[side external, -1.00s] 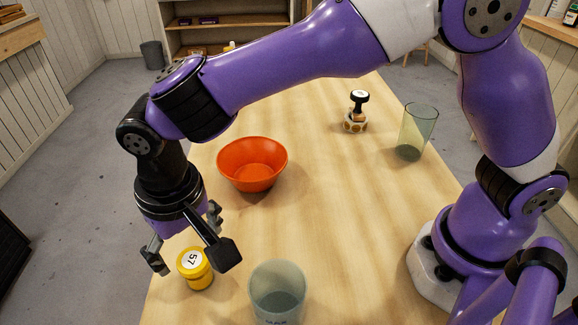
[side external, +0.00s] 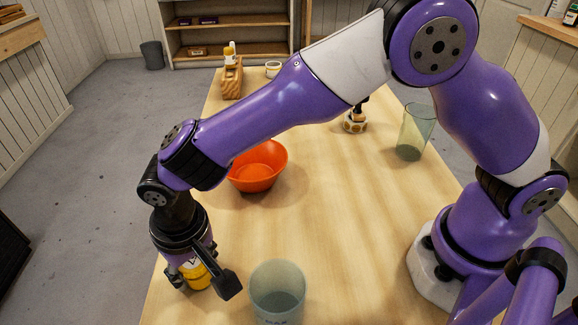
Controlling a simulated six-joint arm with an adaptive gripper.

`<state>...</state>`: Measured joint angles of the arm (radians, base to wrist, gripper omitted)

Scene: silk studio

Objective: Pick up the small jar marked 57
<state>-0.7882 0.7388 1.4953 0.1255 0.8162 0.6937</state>
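The small yellow jar (side external: 199,278) stands on the near left part of the table. Its lid and number are mostly hidden beneath my gripper; the yellow side shows between the fingers. My gripper (side external: 205,281) points down over the jar, with its dark fingers spread around it. One finger is at the jar's left and another stands at its right, nearer the camera. The fingers look open, and I cannot tell whether any touches the jar.
A translucent cup (side external: 278,295) stands close to the right of my gripper. An orange bowl (side external: 258,174) is behind it. A stamp on a round holder (side external: 355,123), a greenish glass (side external: 416,130) and a wooden block (side external: 232,80) stand farther back. The table's middle is clear.

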